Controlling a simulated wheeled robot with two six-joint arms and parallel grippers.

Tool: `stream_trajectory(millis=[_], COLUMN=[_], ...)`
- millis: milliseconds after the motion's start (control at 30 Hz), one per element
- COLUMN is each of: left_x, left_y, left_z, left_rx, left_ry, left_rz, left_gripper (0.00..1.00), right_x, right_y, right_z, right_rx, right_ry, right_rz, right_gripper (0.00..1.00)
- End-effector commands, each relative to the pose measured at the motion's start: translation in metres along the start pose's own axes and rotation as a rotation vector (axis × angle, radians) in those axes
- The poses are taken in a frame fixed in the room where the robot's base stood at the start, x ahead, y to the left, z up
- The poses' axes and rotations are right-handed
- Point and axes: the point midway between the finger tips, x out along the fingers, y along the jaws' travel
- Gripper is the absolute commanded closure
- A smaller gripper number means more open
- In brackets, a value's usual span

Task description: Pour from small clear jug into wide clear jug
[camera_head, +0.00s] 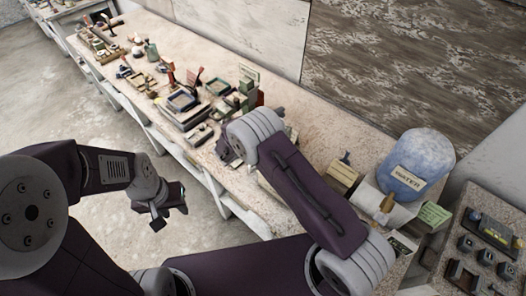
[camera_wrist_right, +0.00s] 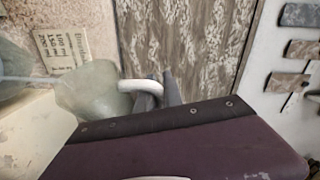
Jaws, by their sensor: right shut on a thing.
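A clear, greenish jug (camera_wrist_right: 95,92) with a pale handle (camera_wrist_right: 140,86) shows in the right wrist view; it looks like the small clear jug. My right gripper (camera_wrist_right: 158,90) is shut on its handle. In the head view my right forearm hides this gripper and the jug. Another translucent vessel (camera_wrist_right: 12,62) is cut off at the left edge of the wrist view; I cannot tell whether it is the wide clear jug. My left gripper (camera_head: 168,204) is open and empty, over the floor in front of the bench.
The long bench (camera_head: 335,122) carries several trays, boxes and tools towards the back left. A side table (camera_head: 490,240) with dark blocks is at the right.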

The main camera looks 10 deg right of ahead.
Motion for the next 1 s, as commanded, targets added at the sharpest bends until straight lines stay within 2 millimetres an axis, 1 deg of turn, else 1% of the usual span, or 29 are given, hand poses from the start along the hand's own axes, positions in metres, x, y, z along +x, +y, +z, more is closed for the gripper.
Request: stream_trajectory(millis=[467, 700, 1000], left_x=[0.0001, 0.0024, 0.0023], left_y=[0.0, 0.0, 0.0], left_z=[0.0, 0.0002, 0.0002], left_rx=[0.0, 0.0, 0.0], left_ry=[0.0, 0.0, 0.0], left_rz=[0.0, 0.0, 0.0], left_gripper=[0.64, 0.64, 0.64], right_x=[0.0001, -0.0035, -0.0041], right_y=[-0.0001, -0.0029, -0.004], right_z=[-0.0001, 0.0079, 0.0086], right_rx=[-0.001, -0.071, -0.082], right_ry=[0.0, 0.015, 0.018], right_rz=[-0.001, -0.029, -0.033], right_gripper=[1.0, 1.0, 1.0])
